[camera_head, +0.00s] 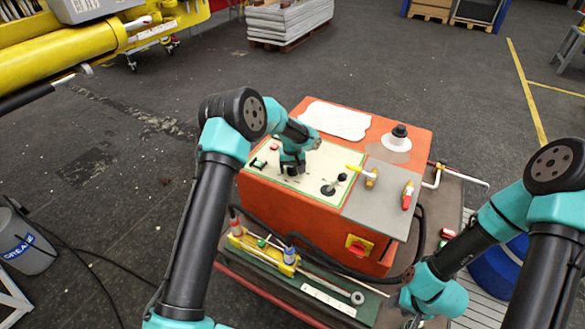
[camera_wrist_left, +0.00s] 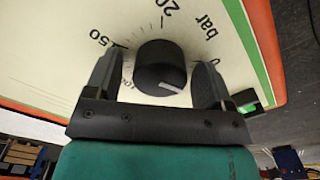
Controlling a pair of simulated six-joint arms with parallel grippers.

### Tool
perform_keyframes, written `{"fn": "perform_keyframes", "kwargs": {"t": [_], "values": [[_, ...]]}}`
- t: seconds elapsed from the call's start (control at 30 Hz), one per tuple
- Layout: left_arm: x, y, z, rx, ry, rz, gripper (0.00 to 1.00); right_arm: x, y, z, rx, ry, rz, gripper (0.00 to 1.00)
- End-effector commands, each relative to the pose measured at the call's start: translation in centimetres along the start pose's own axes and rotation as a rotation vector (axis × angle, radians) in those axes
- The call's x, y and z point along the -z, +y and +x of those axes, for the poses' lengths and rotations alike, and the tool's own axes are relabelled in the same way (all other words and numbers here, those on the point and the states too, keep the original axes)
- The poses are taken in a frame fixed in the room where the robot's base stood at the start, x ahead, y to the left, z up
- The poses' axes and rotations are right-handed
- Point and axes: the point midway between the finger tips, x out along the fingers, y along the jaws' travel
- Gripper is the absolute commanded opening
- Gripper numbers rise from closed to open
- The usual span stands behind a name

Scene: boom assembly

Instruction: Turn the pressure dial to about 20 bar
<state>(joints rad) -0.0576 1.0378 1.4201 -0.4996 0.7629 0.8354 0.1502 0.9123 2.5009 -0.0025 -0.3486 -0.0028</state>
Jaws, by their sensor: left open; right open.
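The pressure dial is a black round knob (camera_wrist_left: 160,66) on a cream panel (camera_wrist_left: 270,40) with printed scale marks and "bar". Its white pointer line faces the lower right in the left wrist view. A "20" label shows near the top edge, possibly cut off; other labels are partly hidden by the fingers. My left gripper (camera_wrist_left: 157,80) is open, with one finger on each side of the knob; contact is unclear. In the head view, my left gripper (camera_head: 291,168) points down at the panel and covers the dial. My right gripper (camera_head: 413,312) is low at the right, its fingertips barely visible.
A green tray (camera_head: 345,300) with tools lies in front. A grey bucket (camera_head: 25,245) stands left.

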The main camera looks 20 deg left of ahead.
Motion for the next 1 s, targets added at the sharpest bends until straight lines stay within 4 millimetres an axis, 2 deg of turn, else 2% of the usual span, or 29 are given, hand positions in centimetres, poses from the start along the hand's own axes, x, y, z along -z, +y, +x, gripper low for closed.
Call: {"fn": "perform_keyframes", "kwargs": {"t": [0.17,0.37,1.0], "values": [[0.0,0.0,-0.5,0.000,0.001,0.000,0.76,0.0,0.0,0.0,0.000,0.000,0.000,0.43],[0.0,0.1,-2.9,-0.001,0.002,0.000,0.76,0.0,0.0,0.0,0.000,0.000,0.000,0.43],[0.0,0.0,-14.9,-0.001,0.003,0.000,0.76,0.0,0.0,0.0,0.000,0.000,0.000,0.43]]}}
